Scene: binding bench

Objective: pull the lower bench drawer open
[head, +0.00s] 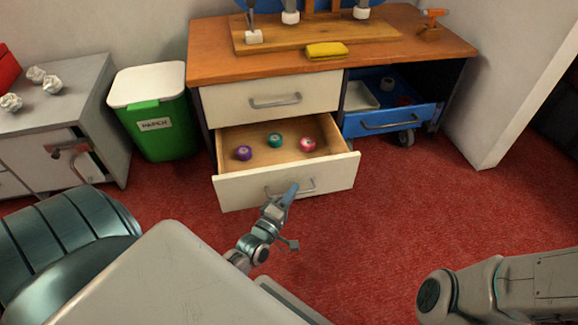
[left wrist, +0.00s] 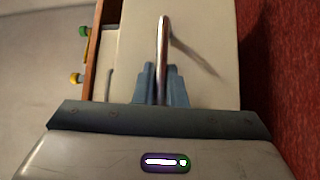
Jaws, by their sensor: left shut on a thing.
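The lower bench drawer (head: 233,191) stands pulled out from the bench, with its wooden inside showing. In it lie a purple roll (head: 243,153), a teal roll (head: 275,140) and a pink roll (head: 308,144). My left gripper (head: 289,193) is at the drawer's front. In the left wrist view its fingers (left wrist: 161,85) are shut on the metal bar handle (left wrist: 162,45). The handle also shows in the head view (head: 309,187), partly behind the fingers. My right gripper is out of view; only part of that arm shows at the lower right.
The upper drawer (head: 271,98) is shut. A green bin (head: 157,125) with a white lid stands left of the bench. A blue drawer unit (head: 388,121) on casters sits under the bench's right side. Red carpet (head: 390,215) in front is clear.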

